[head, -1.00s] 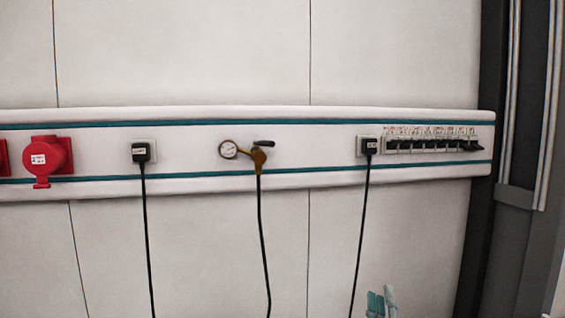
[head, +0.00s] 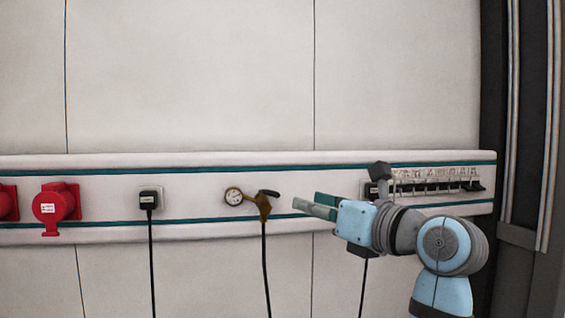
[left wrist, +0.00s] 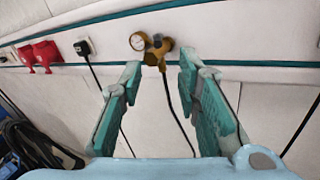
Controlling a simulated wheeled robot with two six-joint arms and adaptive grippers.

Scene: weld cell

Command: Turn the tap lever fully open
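The tap is a brass body (head: 262,208) on the wall rail, with a round gauge at its left and a black hose hanging from it. Its short black lever (head: 270,194) lies across the top, its end pointing right. In the left wrist view the tap (left wrist: 154,56) is ahead, beyond the gap between the fingertips, with the lever (left wrist: 158,40) seen end-on. My left gripper (head: 307,205) is open and empty, just right of the tap in the head view, its teal fingers pointing at it. It appears clear of the lever. My right gripper is out of view.
The white rail (head: 110,225) also carries red sockets (head: 56,207), a black plug with a cable (head: 149,200) and a breaker row (head: 435,185) at the right. My left arm partly hides a second plug and cable. The wall above is bare.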

